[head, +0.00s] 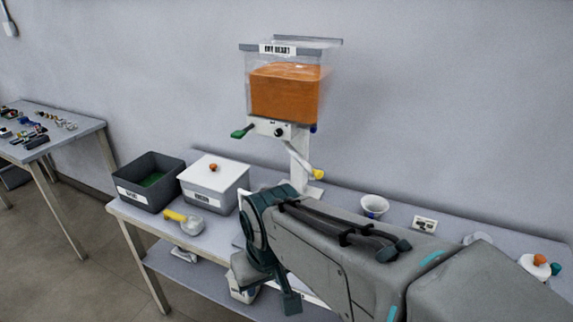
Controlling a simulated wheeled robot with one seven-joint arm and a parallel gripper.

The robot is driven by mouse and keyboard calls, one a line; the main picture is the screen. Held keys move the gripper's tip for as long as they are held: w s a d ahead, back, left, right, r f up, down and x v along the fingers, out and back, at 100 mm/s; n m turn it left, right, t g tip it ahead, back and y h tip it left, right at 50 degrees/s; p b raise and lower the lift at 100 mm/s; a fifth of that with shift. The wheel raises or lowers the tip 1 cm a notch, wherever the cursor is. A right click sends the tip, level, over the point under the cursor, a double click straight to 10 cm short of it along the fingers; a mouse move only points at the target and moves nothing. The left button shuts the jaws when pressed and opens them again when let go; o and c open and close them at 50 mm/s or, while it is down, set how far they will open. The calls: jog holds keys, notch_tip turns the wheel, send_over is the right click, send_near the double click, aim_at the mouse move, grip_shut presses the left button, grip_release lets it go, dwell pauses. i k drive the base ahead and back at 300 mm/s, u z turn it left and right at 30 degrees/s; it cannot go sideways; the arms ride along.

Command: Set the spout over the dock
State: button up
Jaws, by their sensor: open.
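A clear hopper (285,92) filled with orange material stands on a white post (299,160) at the back of the table. Below it sit a green-tipped lever (240,133) on the left and a yellow-tipped piece (318,174) lower on the right. I cannot tell which part is the spout. No dock can be made out; my arm covers the table in front of the post. My gripper (267,284) points down at the table's front edge, in front of the post's foot. It is open, and nothing shows between its fingers.
A dark bin (151,168) with green contents and a white-lidded bin (214,172) stand on the left. A yellow-handled scoop (184,221) lies before them. A white cup (374,206) and a small wall-side box (424,223) stand right. A side table (80,130) holds small items.

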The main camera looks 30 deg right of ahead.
aim_at(313, 174)
jog(key=u, duration=1.05)
jog(key=k, duration=0.65)
jog(key=z, duration=1.05)
jog(key=i, duration=0.5)
